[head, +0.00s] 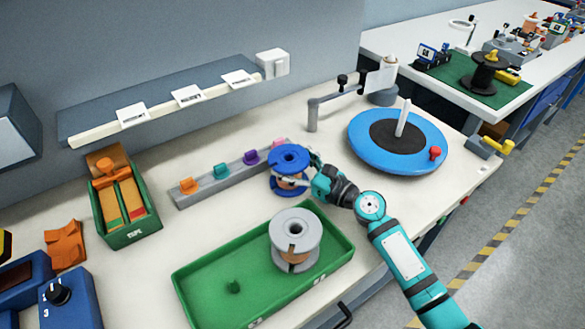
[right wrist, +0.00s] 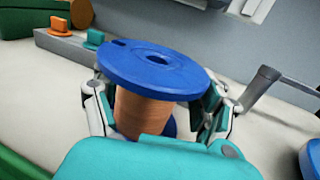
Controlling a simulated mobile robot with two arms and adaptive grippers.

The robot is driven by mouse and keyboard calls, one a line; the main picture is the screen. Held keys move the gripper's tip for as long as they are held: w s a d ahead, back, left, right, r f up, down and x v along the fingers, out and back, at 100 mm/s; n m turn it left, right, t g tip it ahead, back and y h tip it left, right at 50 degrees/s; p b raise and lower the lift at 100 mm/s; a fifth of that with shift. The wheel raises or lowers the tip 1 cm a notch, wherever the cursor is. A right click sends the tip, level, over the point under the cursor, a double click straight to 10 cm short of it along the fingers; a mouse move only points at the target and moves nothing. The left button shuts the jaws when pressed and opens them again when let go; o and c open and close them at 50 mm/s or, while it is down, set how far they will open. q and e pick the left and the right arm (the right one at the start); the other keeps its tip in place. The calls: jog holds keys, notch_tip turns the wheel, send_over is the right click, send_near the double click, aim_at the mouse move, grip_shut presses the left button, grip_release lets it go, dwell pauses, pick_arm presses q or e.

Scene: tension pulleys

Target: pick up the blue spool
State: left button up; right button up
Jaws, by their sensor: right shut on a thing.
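The blue spool (head: 289,158) has blue flanges and a copper-coloured winding. In the head view it is upright, in front of the right end of the grey rail and behind the green tray. My right gripper (head: 296,180) reaches it from the right and is shut around its winding. In the right wrist view the spool (right wrist: 150,70) stands slightly tilted between both fingers of the gripper (right wrist: 155,110). Its lower flange is mostly hidden there. I cannot tell whether it touches the table. My left gripper is not in view.
A green tray (head: 205,277) holds a grey spool (head: 296,235) and a small green piece. A grey rail (head: 216,180) carries coloured clips. A blue turntable (head: 362,141) with a white post stands to the right. A green box (head: 130,233) stands left.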

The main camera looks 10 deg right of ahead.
jog(key=shift+r, duration=0.1)
jog(key=shift+c, duration=0.7)
notch_tip(320, 180, up, 10)
jog(key=p, duration=0.4)
jog(key=shift+p, duration=0.35)
